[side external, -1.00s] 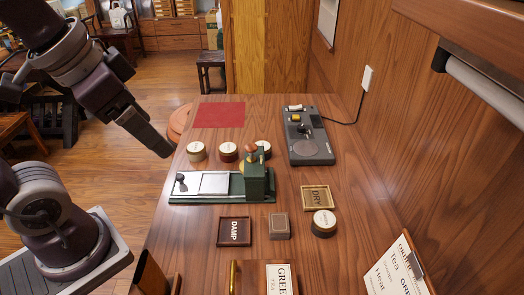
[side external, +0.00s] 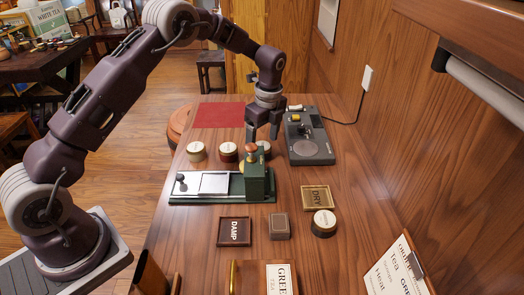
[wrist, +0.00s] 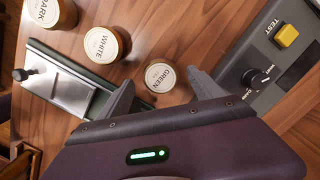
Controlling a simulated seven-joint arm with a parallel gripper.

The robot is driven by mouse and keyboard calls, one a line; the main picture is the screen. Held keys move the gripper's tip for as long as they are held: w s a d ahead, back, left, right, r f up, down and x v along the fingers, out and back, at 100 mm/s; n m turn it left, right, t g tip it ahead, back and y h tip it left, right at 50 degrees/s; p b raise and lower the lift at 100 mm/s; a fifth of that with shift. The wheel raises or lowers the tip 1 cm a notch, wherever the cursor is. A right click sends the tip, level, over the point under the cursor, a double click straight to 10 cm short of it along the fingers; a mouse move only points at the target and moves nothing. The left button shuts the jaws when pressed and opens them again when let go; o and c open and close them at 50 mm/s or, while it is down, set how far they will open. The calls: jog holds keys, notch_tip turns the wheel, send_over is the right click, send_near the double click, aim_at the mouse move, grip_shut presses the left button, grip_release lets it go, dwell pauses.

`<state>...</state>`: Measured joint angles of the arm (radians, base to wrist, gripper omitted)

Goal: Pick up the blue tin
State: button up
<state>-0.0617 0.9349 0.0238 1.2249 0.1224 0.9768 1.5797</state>
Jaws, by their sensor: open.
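No tin shows a clearly blue body. My gripper (side external: 263,135) is open, pointing down above this third tin. In the wrist view a tin labelled GREEN (wrist: 160,76) lies between my open fingertips (wrist: 159,80), apparently untouched. A WHITE tin (wrist: 105,45) and a DARK tin (wrist: 50,12) are to its left.
The green press (side external: 257,184) stands just in front of the tins. A grey scale (side external: 311,150) is at the right. Another round tin (side external: 323,224), a DAMP tray (side external: 234,232) and a DRY tray (side external: 317,198) are nearer. The red mat (side external: 219,115) is bare.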

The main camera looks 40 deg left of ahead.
jog(key=f, duration=0.2)
jog(key=shift+a+f, duration=0.2)
jog(key=shift+f, duration=0.2)
jog(key=shift+c, duration=0.5)
